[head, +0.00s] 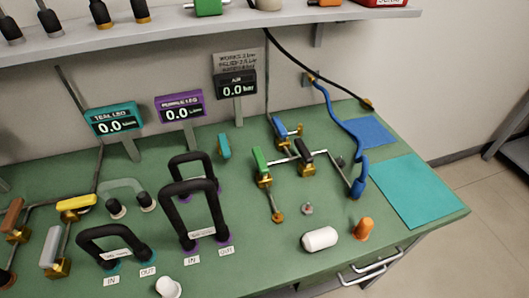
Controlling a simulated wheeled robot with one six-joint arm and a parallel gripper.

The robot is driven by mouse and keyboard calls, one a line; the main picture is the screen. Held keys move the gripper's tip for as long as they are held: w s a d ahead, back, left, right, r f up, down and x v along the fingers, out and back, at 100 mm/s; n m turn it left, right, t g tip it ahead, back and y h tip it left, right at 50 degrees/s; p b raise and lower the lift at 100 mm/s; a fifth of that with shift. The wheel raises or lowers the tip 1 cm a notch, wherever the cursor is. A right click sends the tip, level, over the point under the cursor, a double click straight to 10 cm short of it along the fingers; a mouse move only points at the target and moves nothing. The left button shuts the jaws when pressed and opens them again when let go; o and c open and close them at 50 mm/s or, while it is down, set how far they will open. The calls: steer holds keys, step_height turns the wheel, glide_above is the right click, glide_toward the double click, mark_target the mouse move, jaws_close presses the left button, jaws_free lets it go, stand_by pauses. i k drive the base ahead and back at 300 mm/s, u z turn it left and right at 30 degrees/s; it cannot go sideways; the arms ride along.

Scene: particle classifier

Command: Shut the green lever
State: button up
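The green lever (259,160) sits on top of a brass valve (264,181) at the middle right of the bench in the head view. Its long side runs roughly in line with the thin pipe (273,201) that comes down toward the front, and across the pipe running to the right. A black lever (304,150) on another brass valve stands just to its right. A blue lever (279,127) stands behind it. My gripper is not in this view.
Tall black hose loops (189,215) stand left of the green lever. A white cylinder (320,239) and an orange cone-like piece (364,229) lie in front. A blue hose (346,125) runs at the right. A teal mat (419,190) lies clear at the right.

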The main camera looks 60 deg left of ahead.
mark_target(262, 166)
steer(key=u, duration=2)
steer(key=k, duration=1.35)
steer(key=z, duration=0.35)
steer(key=i, duration=0.45)
steer(key=z, duration=0.65)
steer(key=i, duration=0.75)
steer(key=u, duration=0.8)
steer(key=i, duration=0.6)
steer(key=u, duration=0.7)
